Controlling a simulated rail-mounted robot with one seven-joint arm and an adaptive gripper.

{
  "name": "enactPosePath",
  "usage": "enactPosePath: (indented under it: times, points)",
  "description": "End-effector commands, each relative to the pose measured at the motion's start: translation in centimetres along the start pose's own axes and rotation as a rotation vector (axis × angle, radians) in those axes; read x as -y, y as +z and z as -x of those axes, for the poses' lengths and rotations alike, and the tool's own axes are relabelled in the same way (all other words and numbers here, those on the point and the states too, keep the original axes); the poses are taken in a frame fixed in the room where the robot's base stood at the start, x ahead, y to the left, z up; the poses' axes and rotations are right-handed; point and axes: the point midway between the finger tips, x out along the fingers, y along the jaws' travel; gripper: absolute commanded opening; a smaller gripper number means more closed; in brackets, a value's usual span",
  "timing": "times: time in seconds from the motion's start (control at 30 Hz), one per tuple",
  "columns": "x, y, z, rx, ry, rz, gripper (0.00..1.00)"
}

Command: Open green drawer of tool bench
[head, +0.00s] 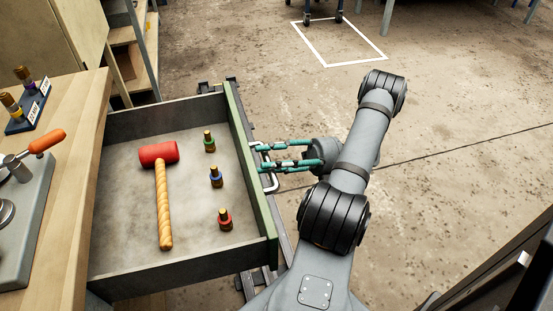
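The green-fronted drawer (250,165) of the wooden tool bench (75,175) stands pulled out, its grey interior in full view. A metal handle (271,180) is on the outer side of its green front. My gripper (262,157) is at the handle from the right, its two teal fingers apart, one near the handle's upper end and one near its middle. I cannot tell whether the fingers touch or grip the handle.
A red-headed mallet (164,200) and three small coloured-band pieces (216,176) lie or stand in the drawer. A holder (28,108) and an orange-handled tool (45,141) are on the bench top. Concrete floor (440,190) is clear at right.

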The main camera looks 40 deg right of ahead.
Motion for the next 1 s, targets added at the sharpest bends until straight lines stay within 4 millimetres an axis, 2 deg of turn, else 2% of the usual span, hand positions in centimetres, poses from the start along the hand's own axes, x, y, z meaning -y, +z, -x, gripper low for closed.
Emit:
enactPosePath:
  times: [0.17, 0.4, 0.6, 0.8, 1.0]
  points:
    - [0.0, 0.1, 2.1, 0.004, -0.001, 0.004, 0.38]
    - [0.1, 0.0, 7.3, 0.001, -0.001, 0.002, 0.38]
    - [0.0, -0.1, 10.4, -0.002, 0.000, 0.002, 0.38]
    - [0.0, 0.0, 11.7, -0.001, -0.001, 0.000, 0.38]
    - [0.1, 0.0, 11.9, -0.001, -0.002, 0.001, 0.38]
